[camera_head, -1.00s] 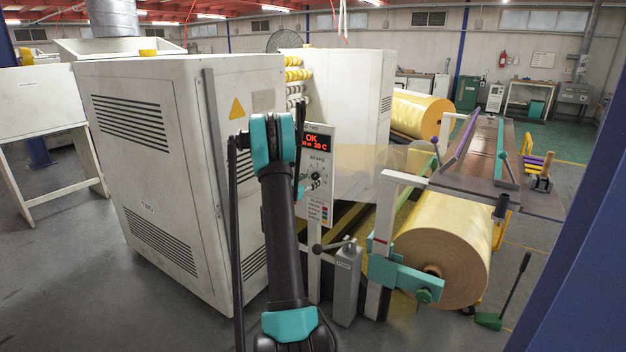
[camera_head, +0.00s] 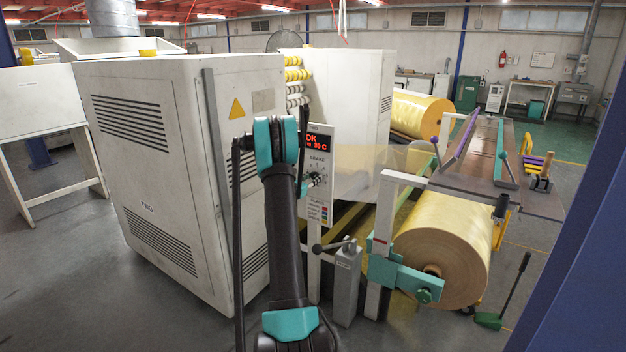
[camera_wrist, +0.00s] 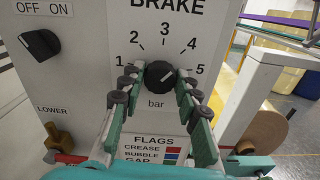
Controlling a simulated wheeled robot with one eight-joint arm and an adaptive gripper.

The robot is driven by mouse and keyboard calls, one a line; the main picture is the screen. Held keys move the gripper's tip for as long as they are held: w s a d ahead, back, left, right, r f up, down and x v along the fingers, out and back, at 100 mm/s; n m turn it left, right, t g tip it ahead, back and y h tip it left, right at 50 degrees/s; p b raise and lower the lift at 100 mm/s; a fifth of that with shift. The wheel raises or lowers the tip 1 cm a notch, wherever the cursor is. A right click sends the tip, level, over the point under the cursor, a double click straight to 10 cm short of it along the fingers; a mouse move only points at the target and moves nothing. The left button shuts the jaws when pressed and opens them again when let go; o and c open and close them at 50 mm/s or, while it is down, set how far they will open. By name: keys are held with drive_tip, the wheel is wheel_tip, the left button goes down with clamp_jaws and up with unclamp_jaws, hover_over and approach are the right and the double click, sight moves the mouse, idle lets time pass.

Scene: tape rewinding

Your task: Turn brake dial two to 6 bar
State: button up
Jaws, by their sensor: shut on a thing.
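The brake dial (camera_wrist: 160,75) is a round black knob on a white panel, under the word BRAKE. Numbers 1 to 5 show around it, with "bar" below; no 6 is visible. A pale mark on the knob seems to point to the upper right, roughly between 4 and 5. My gripper (camera_wrist: 158,84) is shut on the dial, with dark-padded green fingers at its left and right sides. In the head view the dial (camera_head: 316,180) is partly hidden by my arm, on the post marked TWO beneath a red display reading OK and 38 C.
An off/on switch (camera_wrist: 39,45) sits left of the dial, with a brass lever (camera_wrist: 57,137) below it. The FLAGS legend (camera_wrist: 158,150) is under my gripper. A white cabinet (camera_head: 150,190) stands left, a yellow film roll (camera_head: 445,245) right.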

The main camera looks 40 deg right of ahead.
drive_tip(key=shift+m, duration=0.4)
drive_tip(key=m, duration=1.1)
drive_tip(key=shift+s, duration=0.1)
drive_tip(key=shift+m, duration=2)
drive_tip(key=o, duration=1.2)
drive_tip(key=shift+c, duration=0.2)
